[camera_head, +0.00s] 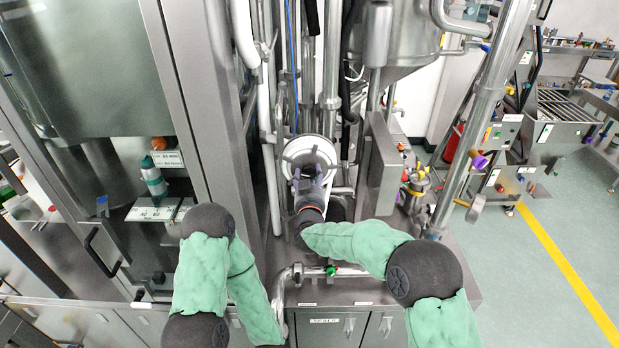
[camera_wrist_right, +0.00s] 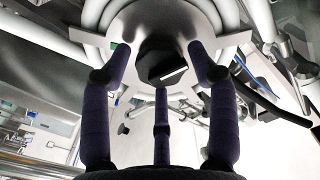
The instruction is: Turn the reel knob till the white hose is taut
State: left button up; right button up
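The reel (camera_head: 290,150) is a pale round drum on the pipework in the middle of the head view. The white hose (camera_wrist_right: 92,14) shows as thick loops around the drum in the right wrist view. The dark reel knob (camera_wrist_right: 163,62) is at the centre of the reel's face (camera_wrist_right: 128,30). My right gripper (camera_head: 310,172) is right in front of the reel in the head view. In the wrist view its three dark fingers (camera_wrist_right: 161,75) are spread around the knob, with gaps visible beside it; contact cannot be told. My left gripper is out of view; only its green-sleeved arm shows.
Vertical steel pipes (camera_head: 332,70) and a grey box (camera_head: 384,165) stand close to the reel. Open floor with a yellow line (camera_head: 565,270) lies at the right.

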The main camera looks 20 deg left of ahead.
jog(key=c, duration=0.6)
jog(key=shift+f+b, duration=0.1)
jog(key=shift+b, duration=0.25)
